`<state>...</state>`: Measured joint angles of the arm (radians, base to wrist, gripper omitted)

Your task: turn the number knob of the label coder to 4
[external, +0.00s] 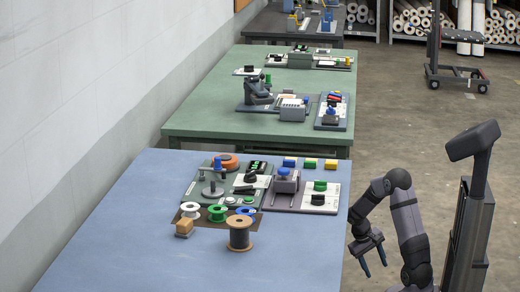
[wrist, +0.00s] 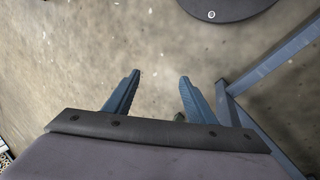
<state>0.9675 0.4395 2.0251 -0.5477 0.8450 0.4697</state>
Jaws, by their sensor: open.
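My gripper (external: 375,268) hangs off the right side of the blue table, pointing down over the floor. In the wrist view my gripper (wrist: 159,78) is open, with nothing between its fingers. Two boards of small devices stand on the blue table. The right one has a grey device with a blue top (external: 284,182) and a white plate with a green knob (external: 320,185) and a black knob (external: 317,199). The left one carries a black knob (external: 250,178) on a white plate. I cannot tell which is the label coder's number knob; no digits are readable.
The blue table (external: 120,235) has clear room at its left and front. Spools, including a large brown one (external: 240,234), stand before the boards. Blue, green and yellow blocks lie behind. A green table (external: 200,110) with more devices stands beyond. Below my gripper is bare floor.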

